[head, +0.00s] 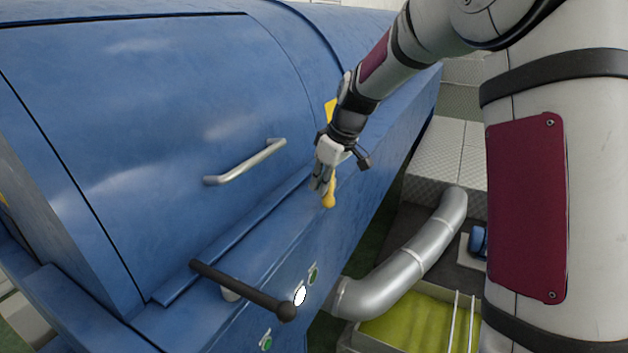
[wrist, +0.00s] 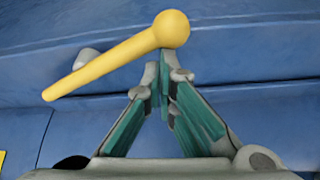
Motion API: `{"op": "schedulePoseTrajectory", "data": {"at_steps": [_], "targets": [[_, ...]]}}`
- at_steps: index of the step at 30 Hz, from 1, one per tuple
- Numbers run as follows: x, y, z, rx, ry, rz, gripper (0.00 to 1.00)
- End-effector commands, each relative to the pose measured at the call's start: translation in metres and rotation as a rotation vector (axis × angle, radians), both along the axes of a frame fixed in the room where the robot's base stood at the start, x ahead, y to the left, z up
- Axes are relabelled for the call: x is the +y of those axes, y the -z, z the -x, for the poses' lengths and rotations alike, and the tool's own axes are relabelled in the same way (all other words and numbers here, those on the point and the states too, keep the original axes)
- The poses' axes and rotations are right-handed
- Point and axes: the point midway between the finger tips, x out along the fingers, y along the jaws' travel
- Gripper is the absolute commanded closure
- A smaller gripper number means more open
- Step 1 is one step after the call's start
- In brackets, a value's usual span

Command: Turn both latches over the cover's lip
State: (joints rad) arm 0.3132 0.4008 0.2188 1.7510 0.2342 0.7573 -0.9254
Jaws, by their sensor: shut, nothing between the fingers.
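The blue cover (head: 150,120) has a raised lip (head: 245,233) along its lower edge. A dark latch (head: 245,285) with a ball knob sits on a short pivot at the near end; its thin end appears to lie over the lip. A yellow latch (head: 328,199) is farther along, mostly hidden by my gripper (head: 318,188) in the head view. In the wrist view the yellow latch (wrist: 110,62) slants, ball upper right, thin end lower left near a seam; I cannot tell whether it overlaps the lip. My gripper (wrist: 168,58) is shut and empty, its tips close to the ball.
A metal handle (head: 245,163) stands out from the cover. Green and white buttons (head: 300,295) sit on the front face below the dark latch. A silver pipe (head: 410,260) and an open bin with green contents (head: 410,328) stand right of the machine.

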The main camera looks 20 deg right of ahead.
Motion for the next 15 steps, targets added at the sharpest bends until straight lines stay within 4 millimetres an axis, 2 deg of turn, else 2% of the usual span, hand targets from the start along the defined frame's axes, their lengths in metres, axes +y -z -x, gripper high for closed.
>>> {"op": "schedulePoseTrajectory", "data": {"at_steps": [6, 15], "targets": [[-0.019, -0.001, 0.010, 0.001, -0.202, -0.002, 1.00], [-0.043, 0.000, 0.015, 0.000, -0.489, -0.003, 1.00]]}}
